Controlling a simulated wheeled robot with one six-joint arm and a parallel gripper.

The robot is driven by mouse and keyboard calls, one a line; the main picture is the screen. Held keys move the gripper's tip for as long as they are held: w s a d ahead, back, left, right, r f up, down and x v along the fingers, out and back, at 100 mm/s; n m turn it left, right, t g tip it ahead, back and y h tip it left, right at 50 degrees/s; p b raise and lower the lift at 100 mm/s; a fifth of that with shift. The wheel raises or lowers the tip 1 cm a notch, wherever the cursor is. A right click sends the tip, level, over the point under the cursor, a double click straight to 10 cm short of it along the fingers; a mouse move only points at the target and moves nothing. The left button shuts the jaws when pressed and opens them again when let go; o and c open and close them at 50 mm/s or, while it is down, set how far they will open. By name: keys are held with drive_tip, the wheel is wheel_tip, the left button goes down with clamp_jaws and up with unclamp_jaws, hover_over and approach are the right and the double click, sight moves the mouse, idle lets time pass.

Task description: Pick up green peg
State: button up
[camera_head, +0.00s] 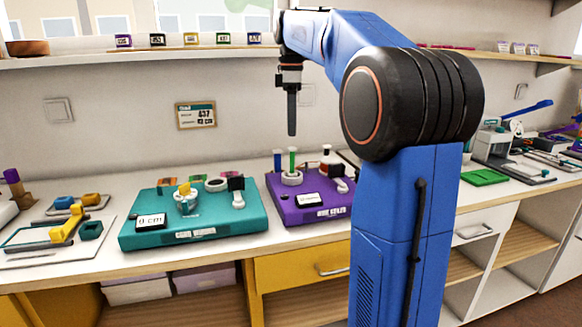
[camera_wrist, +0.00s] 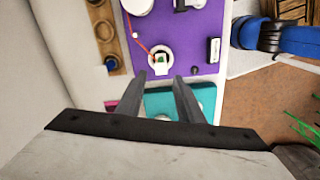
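The green peg (camera_head: 292,160) stands upright in a white round holder (camera_head: 291,178) on the purple board (camera_head: 310,214). In the wrist view the green peg (camera_wrist: 161,59) is seen from above as a small green top inside the white ring, just beyond my fingertips. My gripper (camera_head: 291,134) points down above the purple board, with its tips a little above the peg in the head view. In the wrist view my gripper (camera_wrist: 159,77) has its two dark fingers spread apart with nothing between them.
A dark blue peg (camera_head: 277,160) stands just left of the green peg. A dark-topped white piece (camera_head: 327,156) and a label block (camera_head: 310,199) are also on the purple board. The teal board (camera_head: 150,240) lies to the left. A shelf (camera_head: 150,53) runs above.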

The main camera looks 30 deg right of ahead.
sight(293, 150)
drive_tip(key=f, duration=1.1)
drive_tip(key=shift+s+d+f, duration=0.1)
drive_tip(key=shift+s+f, duration=0.1)
drive_tip(key=shift+c, duration=0.7)
clamp_jaws()
